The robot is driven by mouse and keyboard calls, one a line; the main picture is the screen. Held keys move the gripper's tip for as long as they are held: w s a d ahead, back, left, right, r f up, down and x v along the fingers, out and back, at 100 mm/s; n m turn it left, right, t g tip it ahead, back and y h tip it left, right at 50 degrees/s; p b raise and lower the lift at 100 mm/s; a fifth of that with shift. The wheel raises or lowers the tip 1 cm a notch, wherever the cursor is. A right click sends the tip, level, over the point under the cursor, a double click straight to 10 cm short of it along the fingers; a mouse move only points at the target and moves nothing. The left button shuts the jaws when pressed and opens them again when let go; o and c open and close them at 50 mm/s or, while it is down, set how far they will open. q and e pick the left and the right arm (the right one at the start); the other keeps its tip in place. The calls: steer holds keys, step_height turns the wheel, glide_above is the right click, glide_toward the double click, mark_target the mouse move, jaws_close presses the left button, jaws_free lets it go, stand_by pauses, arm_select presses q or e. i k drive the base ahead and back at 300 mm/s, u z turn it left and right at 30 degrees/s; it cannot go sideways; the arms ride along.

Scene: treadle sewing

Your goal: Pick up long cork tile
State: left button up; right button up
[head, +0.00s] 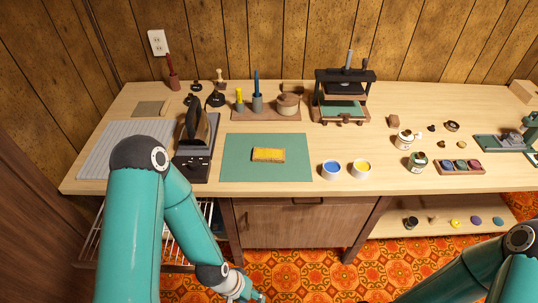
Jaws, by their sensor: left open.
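No piece in view can be named with certainty as the long cork tile. A long yellow, grainy block with tan edges (268,155) lies flat on a green mat (235,172) in the middle of the bench. A flat olive-tan piece (148,108) lies at the back left and could also be cork. My left gripper (250,296) is open at the bottom edge, low in front of the bench and well apart from both pieces. Its fingertips are small and partly cut off. My right arm comes in at the lower right; its gripper is out of frame.
A black upright device (192,168) stands left of the mat. Blue (330,169) and yellow (361,169) pots stand to its right. A rack with pots (266,112) and a press (343,96) stand behind. The bench's front edge lies between my left gripper and the mat.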

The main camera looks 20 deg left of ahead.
mark_target(261, 154)
steer(key=u, duration=1.3)
steer(key=i, duration=0.1)
steer(key=z, duration=3)
steer(key=i, duration=1.2)
steer(key=u, duration=1.15)
steer(key=i, duration=0.15)
steer(key=u, duration=2.65)
